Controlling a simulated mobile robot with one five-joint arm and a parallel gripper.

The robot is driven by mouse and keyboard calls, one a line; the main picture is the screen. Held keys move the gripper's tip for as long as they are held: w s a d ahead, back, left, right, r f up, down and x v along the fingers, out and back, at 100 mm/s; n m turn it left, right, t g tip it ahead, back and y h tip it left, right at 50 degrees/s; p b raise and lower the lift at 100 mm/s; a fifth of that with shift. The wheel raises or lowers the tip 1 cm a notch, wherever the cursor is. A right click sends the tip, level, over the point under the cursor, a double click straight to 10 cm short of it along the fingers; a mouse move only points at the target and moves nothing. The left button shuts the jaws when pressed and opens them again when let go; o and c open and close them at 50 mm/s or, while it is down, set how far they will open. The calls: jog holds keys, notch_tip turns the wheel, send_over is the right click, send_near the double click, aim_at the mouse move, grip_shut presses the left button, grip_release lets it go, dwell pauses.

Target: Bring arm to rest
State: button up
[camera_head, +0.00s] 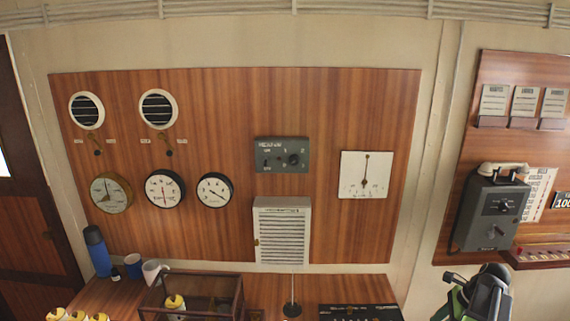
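My arm's end with my gripper (482,292) shows at the bottom right of the head view, black with green and pale parts. It is cut off by the bottom edge. It appears in front of the wall, below the grey telephone (492,213). I cannot make out the fingertips, so whether it is open or shut is unclear. No held object is visible.
A wooden desk (365,284) along the wall bears a glass-sided case (215,288), a blue bottle (97,250), mugs and yellow-topped items. A wooden panel (240,110) carries gauges, vents and a louvred box (282,232). A red-brown shelf (540,255) juts out at right.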

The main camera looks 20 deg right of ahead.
jog(key=w+a+f+n+g+b, duration=0.1)
jog(key=w+a+f+n+b, duration=0.2)
jog(key=w+a+n, duration=0.5)
jog(key=w+a+f+n+g+b, duration=0.1)
jog(key=w+a+f+n+b, duration=0.2)
jog(key=a, duration=0.8)
jog(key=a+f+n+h+b, duration=0.1)
jog(key=a+f+n+b, duration=0.1)
jog(key=a+n, duration=0.5)
jog(key=w+a+f+n+h+b, duration=0.1)
jog(key=a+f+n, duration=0.4)
jog(key=a, duration=1.3)
jog(key=n+h+b, duration=0.1)
jog(key=n+b, duration=0.1)
jog(key=n, duration=0.1)
jog(key=shift+w+a+g, duration=0.25)
jog(key=shift+a+g, duration=0.05)
jog(key=shift+g, duration=0.1)
